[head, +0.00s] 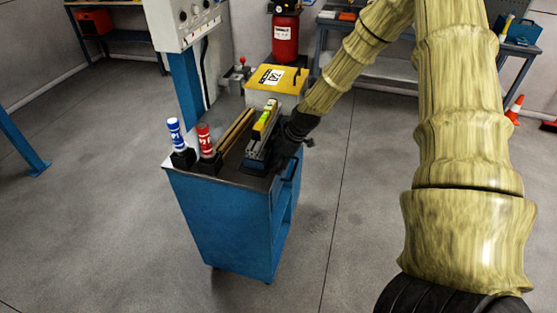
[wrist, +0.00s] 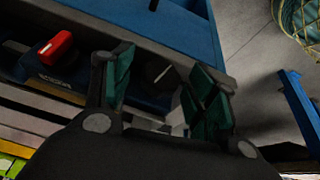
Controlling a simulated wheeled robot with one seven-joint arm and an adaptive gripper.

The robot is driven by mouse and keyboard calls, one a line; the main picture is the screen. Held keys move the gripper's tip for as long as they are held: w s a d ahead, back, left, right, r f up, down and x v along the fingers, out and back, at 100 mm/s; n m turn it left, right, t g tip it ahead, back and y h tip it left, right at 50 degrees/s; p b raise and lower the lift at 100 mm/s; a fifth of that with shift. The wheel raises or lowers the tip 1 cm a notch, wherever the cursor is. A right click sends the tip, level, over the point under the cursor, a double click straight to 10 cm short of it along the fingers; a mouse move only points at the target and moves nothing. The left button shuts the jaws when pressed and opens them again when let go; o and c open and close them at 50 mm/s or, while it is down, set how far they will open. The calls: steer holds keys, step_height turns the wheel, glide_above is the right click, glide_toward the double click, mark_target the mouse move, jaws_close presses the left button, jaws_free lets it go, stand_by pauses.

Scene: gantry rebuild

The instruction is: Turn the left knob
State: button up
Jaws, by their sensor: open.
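The light grey control panel (head: 186,35) stands on a blue post at the upper left of the head view, its top cut by the frame edge. The left knob (head: 183,15) is a small dark round knob on its face; its turn position is too small to read. Another dark knob (head: 197,8) sits to its right.
Floor left of the cart is clear.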

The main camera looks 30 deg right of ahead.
steer(key=c, duration=1)
steer(key=shift+c, duration=0.2)
steer(key=shift+w+d+f+g+y+b, duration=0.1)
steer(key=shift+w+f+g+y+b, duration=0.05)
steer(key=shift+g+y+b, duration=0.55)
steer(key=shift+m+y, duration=0.3)
steer(key=o, duration=1)
